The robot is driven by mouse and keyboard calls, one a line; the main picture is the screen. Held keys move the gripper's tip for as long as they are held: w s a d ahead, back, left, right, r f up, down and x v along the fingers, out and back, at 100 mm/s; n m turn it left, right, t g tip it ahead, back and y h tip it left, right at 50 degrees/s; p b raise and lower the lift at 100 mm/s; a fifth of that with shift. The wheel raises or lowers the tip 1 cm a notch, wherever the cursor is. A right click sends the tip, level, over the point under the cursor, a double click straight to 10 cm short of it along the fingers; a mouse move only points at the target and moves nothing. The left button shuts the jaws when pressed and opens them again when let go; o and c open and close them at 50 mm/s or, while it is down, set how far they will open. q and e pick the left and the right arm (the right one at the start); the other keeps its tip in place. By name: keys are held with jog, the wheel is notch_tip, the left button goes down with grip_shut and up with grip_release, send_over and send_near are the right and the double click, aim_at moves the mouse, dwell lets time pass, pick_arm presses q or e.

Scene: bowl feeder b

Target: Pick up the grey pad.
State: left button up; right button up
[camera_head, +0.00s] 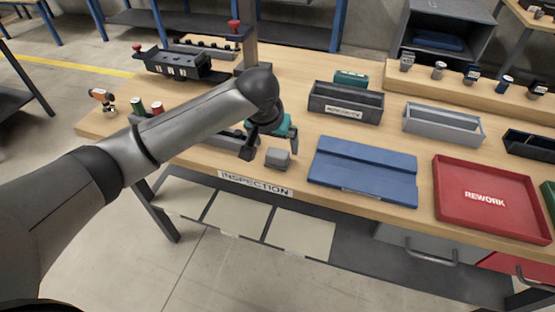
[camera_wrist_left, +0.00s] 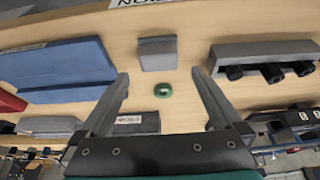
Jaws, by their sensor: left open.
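The grey pad (camera_head: 277,158) is a small grey block on the wooden workbench (camera_head: 330,130), near its front edge just behind the INSPECTION label. In the left wrist view the pad (camera_wrist_left: 157,53) lies ahead of the fingertips, roughly in line with the gap between them. My left gripper (camera_head: 270,150) is open and empty, with its fingers spread just behind the pad in the head view. In the wrist view both fingers of the gripper (camera_wrist_left: 160,76) show, apart from the pad. My right gripper is in neither view.
A grey fixture with black round parts (camera_wrist_left: 262,52) stands beside the pad. A blue stepped plate (camera_head: 363,170), a dark labelled bin (camera_head: 345,101) and a red REWORK tray (camera_head: 488,200) stand to the right.

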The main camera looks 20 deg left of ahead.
aim_at(277, 153)
pick_arm(q)
jog(key=b+x, duration=0.1)
jog(key=x, duration=0.4)
jog(key=shift+s+f, duration=0.15)
jog(key=shift+f, duration=0.1)
jog(key=c, duration=1.3)
